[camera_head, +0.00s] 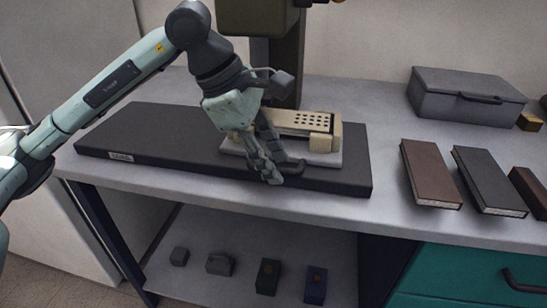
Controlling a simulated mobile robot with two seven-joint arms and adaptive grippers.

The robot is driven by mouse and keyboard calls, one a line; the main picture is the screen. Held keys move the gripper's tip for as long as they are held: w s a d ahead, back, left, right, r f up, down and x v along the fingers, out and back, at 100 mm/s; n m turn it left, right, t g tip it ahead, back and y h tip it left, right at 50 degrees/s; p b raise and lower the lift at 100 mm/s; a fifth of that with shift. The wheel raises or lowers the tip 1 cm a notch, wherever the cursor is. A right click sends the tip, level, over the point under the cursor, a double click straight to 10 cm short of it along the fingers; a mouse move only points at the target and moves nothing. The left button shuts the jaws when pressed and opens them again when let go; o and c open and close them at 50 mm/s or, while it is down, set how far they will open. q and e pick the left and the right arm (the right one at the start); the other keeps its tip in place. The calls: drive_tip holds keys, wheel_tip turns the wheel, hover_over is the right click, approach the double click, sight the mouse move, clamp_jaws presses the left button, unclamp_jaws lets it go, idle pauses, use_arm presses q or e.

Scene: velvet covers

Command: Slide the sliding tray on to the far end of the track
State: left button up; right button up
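A beige block with several dark holes, which looks like the sliding tray (298,121), sits on a pale plate (327,160) on a long dark base (150,131). The base lies on the grey worktop, and I cannot make out a separate track on it. My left gripper (284,174) points down at the near side of the beige block and hides its left part. Its dark fingers overlap the pale plate in the view. I cannot tell whether they touch or grip anything. My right gripper is not in view.
A dark post with a machine head (258,17) stands behind the beige block. A grey case (465,95) and several books (431,174) are on the right of the worktop (392,215). Small blocks (268,277) sit on the shelf below.

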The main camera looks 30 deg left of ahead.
use_arm(q)
drive_tip(key=v, duration=1.2)
drive_tip(key=shift+d, duration=0.1)
